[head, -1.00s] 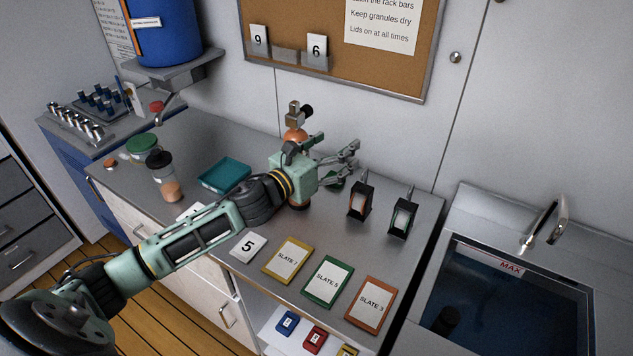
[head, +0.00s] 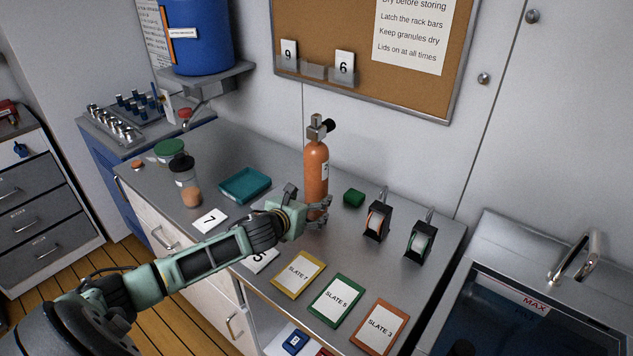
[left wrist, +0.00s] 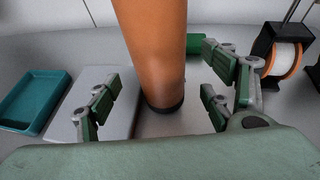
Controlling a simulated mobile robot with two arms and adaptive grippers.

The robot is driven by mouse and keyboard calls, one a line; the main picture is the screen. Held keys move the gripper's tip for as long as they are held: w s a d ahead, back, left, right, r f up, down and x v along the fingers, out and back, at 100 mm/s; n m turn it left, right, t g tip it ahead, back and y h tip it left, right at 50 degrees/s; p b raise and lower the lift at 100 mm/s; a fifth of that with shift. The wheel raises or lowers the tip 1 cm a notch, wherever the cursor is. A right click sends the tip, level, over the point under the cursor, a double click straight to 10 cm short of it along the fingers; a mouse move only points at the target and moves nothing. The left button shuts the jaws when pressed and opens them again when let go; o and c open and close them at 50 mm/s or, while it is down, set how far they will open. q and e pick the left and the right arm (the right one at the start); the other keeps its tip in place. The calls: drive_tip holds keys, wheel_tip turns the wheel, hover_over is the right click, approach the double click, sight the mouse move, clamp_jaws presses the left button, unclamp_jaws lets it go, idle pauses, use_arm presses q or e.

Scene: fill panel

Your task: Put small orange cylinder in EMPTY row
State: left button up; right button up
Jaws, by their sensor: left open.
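The small orange cylinder (head: 316,165) stands upright on the grey counter, with a valve and black knob on top and a white label on its side. My left gripper (head: 318,209) is low at the cylinder's base, with its fingers open. In the left wrist view the cylinder's lower part (left wrist: 152,45) shows between the spread fingers, with gaps on both sides and its dark foot on the counter. I cannot tell how deep it sits between the fingers. No row marked EMPTY is readable. My right gripper is not in view.
A teal tray (head: 245,185) and a jar (head: 186,185) stand left of the cylinder. A green block (head: 353,197) and two spool holders (head: 377,222) stand right of it. Slates (head: 336,301) and number cards lie along the front edge. A sink (head: 495,300) is at right.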

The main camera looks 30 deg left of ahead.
use_arm(q)
drive_tip(key=shift+p+x, duration=0.35)
drive_tip(key=shift+x, duration=0.45)
drive_tip(key=x, duration=0.2)
drive_tip(key=shift+w+f, duration=0.1)
drive_tip(key=shift+w, duration=0.15)
drive_tip(key=shift+w+a+f, duration=0.1)
drive_tip(key=shift+w+f, duration=0.05)
drive_tip(key=shift+w, duration=0.2)
drive_tip(key=shift+w+f, duration=0.15)
drive_tip(key=shift+w, duration=0.15)
clamp_jaws()
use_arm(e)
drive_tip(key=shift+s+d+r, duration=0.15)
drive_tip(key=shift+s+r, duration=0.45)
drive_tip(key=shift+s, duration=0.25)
use_arm(q)
drive_tip(key=shift+w+r+p, duration=0.15)
drive_tip(key=shift+r+p, duration=0.15)
drive_tip(key=shift+r, duration=0.15)
drive_tip(key=shift+a+f, duration=0.1)
